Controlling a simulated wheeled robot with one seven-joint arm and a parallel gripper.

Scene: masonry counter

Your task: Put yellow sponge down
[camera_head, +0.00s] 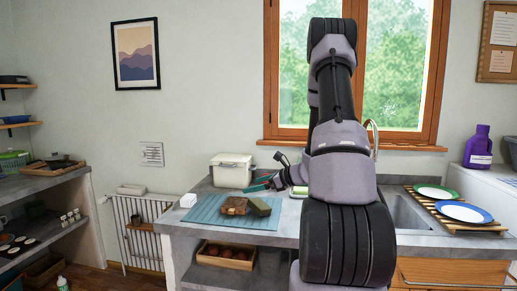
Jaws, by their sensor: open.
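I cannot make out a clearly yellow sponge. A dark olive block (260,207) lies at the right side of the blue mat (205,211), against a brown block-like thing (235,206); I cannot tell whether either is the sponge. My gripper (258,184) is over the counter, above and behind the olive block, pointing left. It is open, and its fingers are small in view. A small pale thing with a green edge (299,192) lies just right of my gripper, partly hidden by my arm.
A sink (408,212) and a slatted rack (470,226) with two plates are at right. My arm hides the middle of the counter (280,239).

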